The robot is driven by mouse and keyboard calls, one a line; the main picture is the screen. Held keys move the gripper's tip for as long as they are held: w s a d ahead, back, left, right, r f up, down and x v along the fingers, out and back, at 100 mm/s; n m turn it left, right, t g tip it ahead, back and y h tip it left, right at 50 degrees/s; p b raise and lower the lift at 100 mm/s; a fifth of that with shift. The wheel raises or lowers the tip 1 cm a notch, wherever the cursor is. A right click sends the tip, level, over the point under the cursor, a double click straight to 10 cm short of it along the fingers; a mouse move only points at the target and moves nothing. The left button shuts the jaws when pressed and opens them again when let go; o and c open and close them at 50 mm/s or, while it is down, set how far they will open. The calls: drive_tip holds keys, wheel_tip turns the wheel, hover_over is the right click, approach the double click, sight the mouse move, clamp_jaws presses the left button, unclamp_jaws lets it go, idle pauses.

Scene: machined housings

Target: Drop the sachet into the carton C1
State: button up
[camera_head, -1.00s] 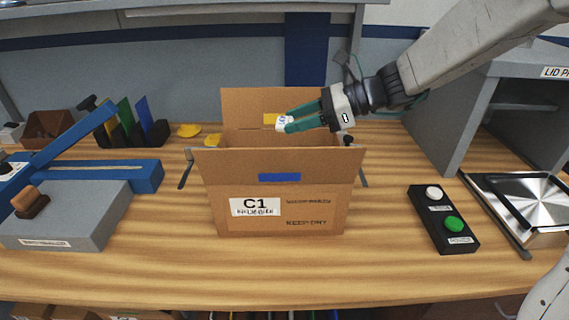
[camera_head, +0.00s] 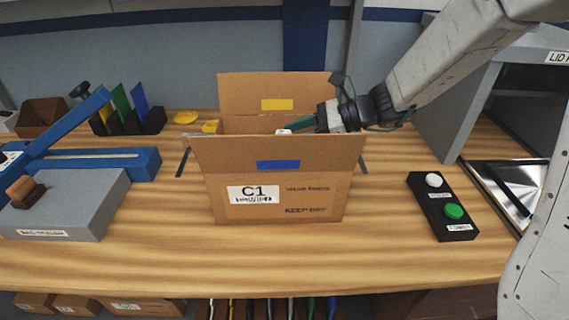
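The carton C1 (camera_head: 320,190) stands open on the wooden bench, with its front flap raised towards me and its back flap upright. My gripper (camera_head: 294,127) reaches in from the right, low at the carton's opening, with its green fingers partly hidden behind the front flap. A small part of the white sachet (camera_head: 284,131) shows at the fingertips, just above the flap's edge. The sachet's lower part and the fingers' grip on it are hidden; it appears to be still between the fingers.
A grey bag sealer (camera_head: 70,205) with a blue arm stands at the left. A black button box (camera_head: 443,206) with white and green buttons lies to the right. The bench front is clear.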

drive_tip(key=o, duration=1)
drive_tip(key=shift+o, duration=0.2)
drive_tip(key=shift+d+r, duration=0.1)
drive_tip(key=shift+d, duration=0.05)
drive_tip(key=v, duration=0.7)
drive_tip(key=shift+d+r, duration=0.1)
drive_tip(key=shift+d, duration=0.15)
